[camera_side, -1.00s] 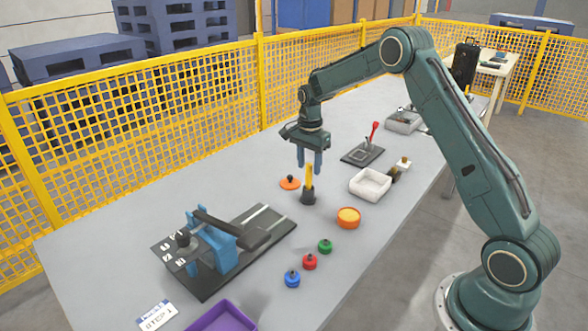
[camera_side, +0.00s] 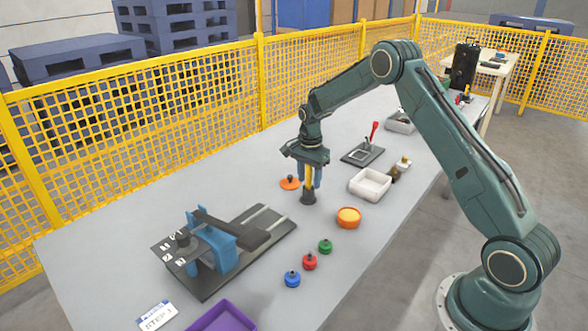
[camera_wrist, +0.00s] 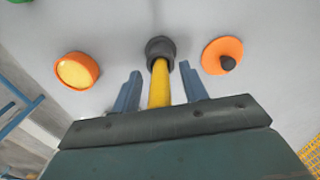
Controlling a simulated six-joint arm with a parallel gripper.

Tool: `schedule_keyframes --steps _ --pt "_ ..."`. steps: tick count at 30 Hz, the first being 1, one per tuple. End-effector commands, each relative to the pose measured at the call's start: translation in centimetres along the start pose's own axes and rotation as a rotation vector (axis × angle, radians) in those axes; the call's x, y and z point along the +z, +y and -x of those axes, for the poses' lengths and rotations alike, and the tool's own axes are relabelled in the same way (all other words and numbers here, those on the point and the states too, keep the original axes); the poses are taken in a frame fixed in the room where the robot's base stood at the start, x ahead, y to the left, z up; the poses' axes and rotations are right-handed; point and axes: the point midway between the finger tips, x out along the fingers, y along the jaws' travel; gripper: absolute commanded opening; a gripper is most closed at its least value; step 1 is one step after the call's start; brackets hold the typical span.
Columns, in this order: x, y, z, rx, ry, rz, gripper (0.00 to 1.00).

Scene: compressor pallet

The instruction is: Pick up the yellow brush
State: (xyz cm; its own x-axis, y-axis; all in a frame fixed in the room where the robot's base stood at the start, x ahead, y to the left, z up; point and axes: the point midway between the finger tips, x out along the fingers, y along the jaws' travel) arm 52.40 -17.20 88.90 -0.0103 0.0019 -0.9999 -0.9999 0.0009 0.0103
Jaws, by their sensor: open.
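The yellow brush (camera_side: 309,177) stands upright in a small dark cup (camera_side: 308,196) on the grey table. In the wrist view the brush (camera_wrist: 160,85) runs between my two blue fingers, with the dark cup (camera_wrist: 160,49) around its far end. My gripper (camera_side: 309,184) is open and points down over the brush, one finger on each side. In the wrist view there is a gap between each finger of my gripper (camera_wrist: 160,84) and the brush. The brush's upper end is hidden by the gripper body.
An orange disc with a black knob (camera_side: 290,183) lies left of the cup. A black fixture with a blue clamp (camera_side: 222,248) stands at front left, near several coloured knobs (camera_side: 310,262).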

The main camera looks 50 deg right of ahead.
Motion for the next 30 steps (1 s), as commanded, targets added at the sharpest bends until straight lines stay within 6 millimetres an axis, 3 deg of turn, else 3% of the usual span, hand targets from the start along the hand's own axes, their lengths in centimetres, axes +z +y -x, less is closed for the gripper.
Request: schedule_keyframes --steps 4,11,23,30 --pt "0.0 0.0 0.0 0.000 0.000 0.000 0.44" --pt "0.0 0.0 0.0 0.000 0.000 0.000 0.00" --pt "0.0 0.0 0.3 -0.001 0.001 0.000 0.00" --pt "0.0 -0.1 2.0 -0.002 0.001 0.000 0.00"
